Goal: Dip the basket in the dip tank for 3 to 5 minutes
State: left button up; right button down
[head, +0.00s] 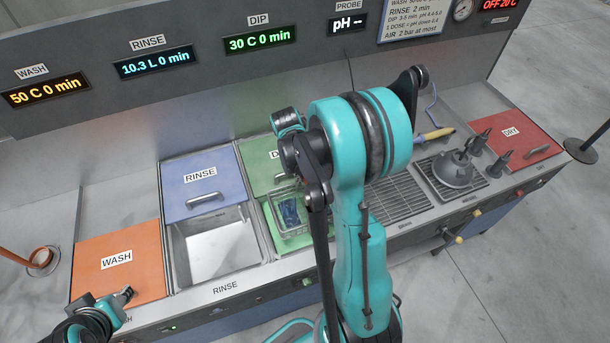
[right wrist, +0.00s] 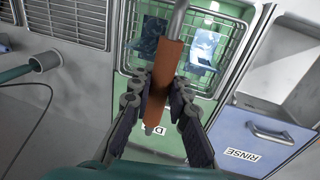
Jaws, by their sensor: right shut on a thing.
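The wire basket (head: 290,214) holds blue pieces and is at the dip tank, below the label partly hidden by my right arm. The basket (right wrist: 187,45) also shows in the right wrist view, over green. I cannot tell how deep it sits. My right gripper (right wrist: 163,88) is shut on the basket's orange-brown handle grip (right wrist: 166,65); in the head view my arm hides this hold. The green dip lid (head: 257,158) lies behind the basket. My left gripper (head: 124,296) is at the lower left by the wash lid; its fingers are too small to judge.
The orange wash lid (head: 118,262) is closed. The blue rinse lid (head: 197,182) is back, leaving the rinse tank (head: 218,243) open. Right of my arm are a grate (head: 400,200), dark nozzles (head: 455,168) and a red dry lid (head: 515,140). The dip display (head: 260,39) reads 30 C 0 min.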

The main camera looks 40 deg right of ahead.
aim_at(305, 210)
dwell(0.5)
notch_tip(305, 210, down, 21)
jog(key=b, duration=1.9)
jog(key=shift+f+b, duration=0.2)
jog(key=shift+b, duration=0.15)
jog(key=shift+r, duration=0.1)
dwell(2.4)
